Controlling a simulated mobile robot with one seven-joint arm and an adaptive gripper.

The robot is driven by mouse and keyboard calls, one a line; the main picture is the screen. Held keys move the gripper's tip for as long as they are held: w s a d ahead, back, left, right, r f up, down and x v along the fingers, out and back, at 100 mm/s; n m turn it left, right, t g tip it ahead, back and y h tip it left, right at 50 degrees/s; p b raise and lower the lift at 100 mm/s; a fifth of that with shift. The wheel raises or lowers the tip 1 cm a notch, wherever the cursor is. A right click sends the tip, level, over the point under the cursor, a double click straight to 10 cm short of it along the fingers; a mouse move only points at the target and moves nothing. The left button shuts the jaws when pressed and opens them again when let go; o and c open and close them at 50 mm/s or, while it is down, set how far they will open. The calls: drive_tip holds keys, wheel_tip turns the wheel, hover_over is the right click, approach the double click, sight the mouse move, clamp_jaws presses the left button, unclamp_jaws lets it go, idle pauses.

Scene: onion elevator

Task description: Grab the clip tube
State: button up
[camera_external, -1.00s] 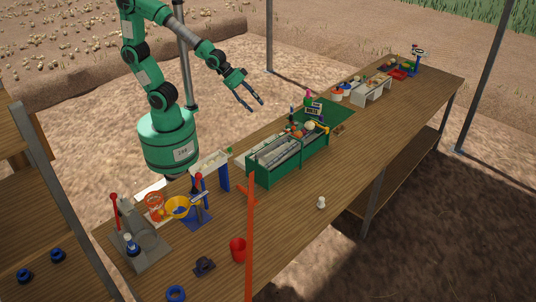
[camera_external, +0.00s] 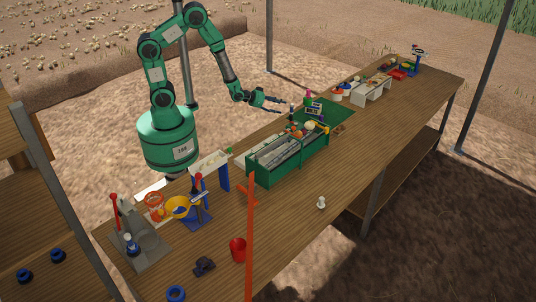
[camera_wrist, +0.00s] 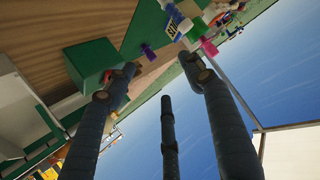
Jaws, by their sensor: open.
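My gripper (camera_external: 284,105) is open and empty, reaching level from the left over the bench behind the green onion elevator (camera_external: 290,150). In the wrist view its dark fingers (camera_wrist: 160,68) are spread wide, with a third dark rod between them lower down. I cannot tell for sure which thing is the clip tube. Small parts stand just beyond the fingertips: a magenta bottle-like piece (camera_wrist: 208,46), a small purple piece (camera_wrist: 148,51) and a dark piece with a yellow-marked display (camera_wrist: 172,29). The magenta piece also shows in the external view (camera_external: 308,96). Nothing is between the fingers.
A green block (camera_wrist: 90,62) lies close to the left finger in the wrist view. An orange post (camera_external: 249,240) stands in front. The bench's right front is mostly clear.

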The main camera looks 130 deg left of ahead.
drive_tip(key=n+y, duration=0.1)
approach(291, 108)
drive_tip(key=d+r, duration=0.1)
drive_tip(key=d, duration=0.1)
drive_tip(key=shift+s+d+g, duration=0.15)
drive_tip(key=shift+s+g, duration=0.1)
drive_tip(key=shift+g, duration=0.15)
drive_tip(key=shift+b+x, duration=0.55)
drive_tip(key=shift+x, duration=3.7)
drive_tip(key=shift+b+x, duration=0.6)
drive_tip(key=shift+x, duration=2.05)
drive_tip(key=shift+s+f, duration=0.1)
drive_tip(key=c, duration=1.2)
